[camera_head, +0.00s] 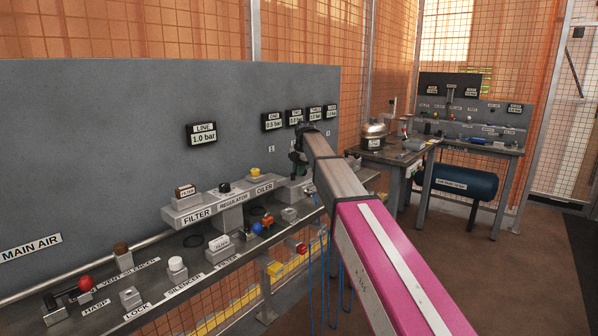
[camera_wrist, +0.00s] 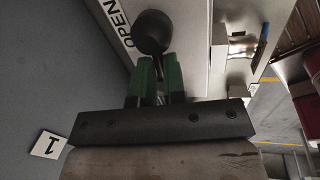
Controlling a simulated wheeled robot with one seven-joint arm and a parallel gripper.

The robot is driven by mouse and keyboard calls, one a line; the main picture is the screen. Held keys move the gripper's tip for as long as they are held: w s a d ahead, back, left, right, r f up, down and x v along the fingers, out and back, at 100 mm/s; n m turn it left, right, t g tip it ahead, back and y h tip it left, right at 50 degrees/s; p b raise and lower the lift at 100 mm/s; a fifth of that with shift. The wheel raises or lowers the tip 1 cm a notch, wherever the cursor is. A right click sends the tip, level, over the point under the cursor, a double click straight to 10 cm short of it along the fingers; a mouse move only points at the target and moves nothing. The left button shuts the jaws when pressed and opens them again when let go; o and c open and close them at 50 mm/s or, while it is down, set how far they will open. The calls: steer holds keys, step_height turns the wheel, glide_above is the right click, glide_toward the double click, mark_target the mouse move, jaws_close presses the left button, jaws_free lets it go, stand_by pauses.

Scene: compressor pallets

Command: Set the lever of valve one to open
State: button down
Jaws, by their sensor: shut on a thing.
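The lever of valve one shows in the wrist view as a black ball knob (camera_wrist: 152,32) on a thin stem. My gripper (camera_wrist: 157,72), with green fingers, is shut on the stem just below the knob. An OPEN label (camera_wrist: 115,20) lies beside the knob on the pale valve housing. A plate with the number 1 (camera_wrist: 46,145) is on the grey panel at the lower left. In the head view my gripper (camera_head: 298,160) is small and far along the panel, and my own arm hides most of the valve there.
The grey panel (camera_head: 90,150) stands close along the left. The shelf below it carries a red-knobbed part (camera_head: 85,283), a filter and regulator block (camera_head: 228,205) and several loose fittings. A LINE display (camera_head: 202,134) reads 1.0 bar. A side table (camera_head: 395,157) stands beyond, with open floor at the right.

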steer(key=shift+w+d+n, duration=0.35)
steer(key=shift+w+n, duration=0.05)
steer(key=shift+w, duration=0.15)
steer(key=c, duration=1.3)
jaws_free()
steer(key=shift+o, duration=0.6)
steer(key=shift+w+d, duration=0.15)
steer(key=shift+s+a, duration=0.2)
steer(key=shift+r, duration=0.1)
steer(key=shift+s+r, duration=0.1)
steer(key=shift+r, duration=0.15)
step_height(320, 180, up, 10)
steer(key=s+d, duration=0.1)
steer(key=shift+d, duration=0.3)
